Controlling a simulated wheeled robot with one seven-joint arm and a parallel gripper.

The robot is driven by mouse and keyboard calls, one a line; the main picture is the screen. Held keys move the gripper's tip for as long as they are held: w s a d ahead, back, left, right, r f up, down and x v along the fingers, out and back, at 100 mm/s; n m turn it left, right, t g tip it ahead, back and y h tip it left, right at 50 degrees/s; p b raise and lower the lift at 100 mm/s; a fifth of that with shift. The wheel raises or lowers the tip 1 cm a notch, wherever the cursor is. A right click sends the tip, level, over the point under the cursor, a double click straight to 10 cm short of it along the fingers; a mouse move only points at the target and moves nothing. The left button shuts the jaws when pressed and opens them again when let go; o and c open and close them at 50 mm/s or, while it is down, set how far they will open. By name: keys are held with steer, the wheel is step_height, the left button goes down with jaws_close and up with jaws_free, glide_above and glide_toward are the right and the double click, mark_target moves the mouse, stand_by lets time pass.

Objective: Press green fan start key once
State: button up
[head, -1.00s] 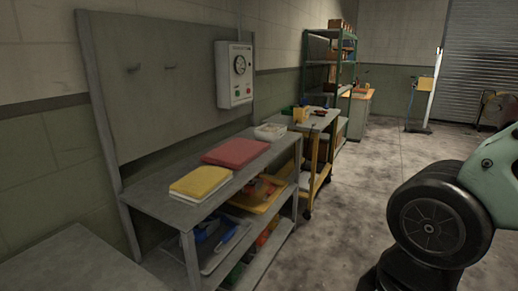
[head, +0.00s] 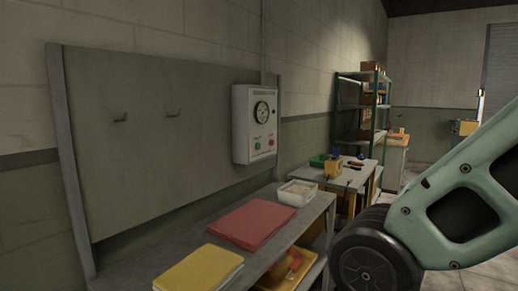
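A light grey control box (head: 241,128) hangs on the right part of the grey back panel in the head view. It has a round dial (head: 262,112) on its upper front. A small green key (head: 257,146) sits low on the box front, with a red key (head: 271,142) to its right. Any lettering is too small to read. My gripper is out of view; only a pale green link of my arm shows at the right, well apart from the box.
Below the panel stands a grey bench with a yellow folder (head: 198,268), a red folder (head: 251,223) and a white tray (head: 296,193). Two hooks are on the panel (head: 150,165). A cart and a green shelf (head: 337,112) stand further back. The air before the box looks clear.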

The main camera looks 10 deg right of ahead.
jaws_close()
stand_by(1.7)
